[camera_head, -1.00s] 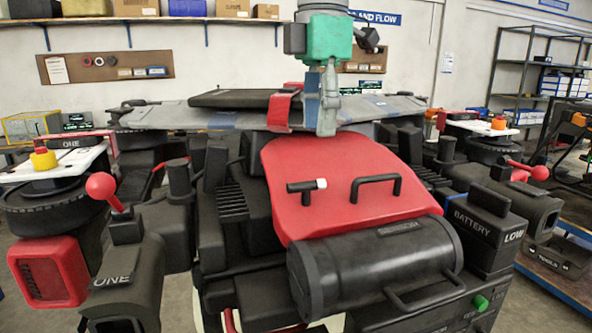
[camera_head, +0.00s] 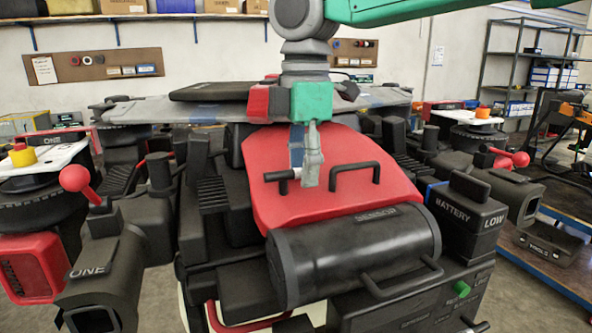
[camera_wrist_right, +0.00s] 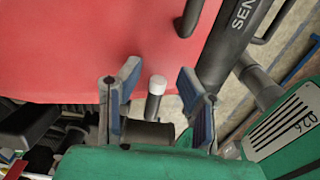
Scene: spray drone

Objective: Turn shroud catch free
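The red shroud (camera_head: 330,205) slopes in the middle of the drone. The catch (camera_head: 278,176), a short black bar with a white end, stands on its left part. In the right wrist view the white-ended catch (camera_wrist_right: 157,84) shows upright. My right gripper (camera_head: 305,180) points down at the catch's white end and hides part of it. In the wrist view my right gripper (camera_wrist_right: 158,98) is open, one blue-padded finger on each side of the white end, with gaps on both sides. I cannot tell the exact depth between them. My left gripper is out of view.
A black grab handle (camera_head: 355,177) stands on the shroud right of the catch. A black sensor cylinder (camera_head: 355,255) lies in front. A battery box (camera_head: 466,218) is at the right. A grey panel (camera_head: 225,112) crosses behind. Red ball levers (camera_head: 74,178) rise on both sides.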

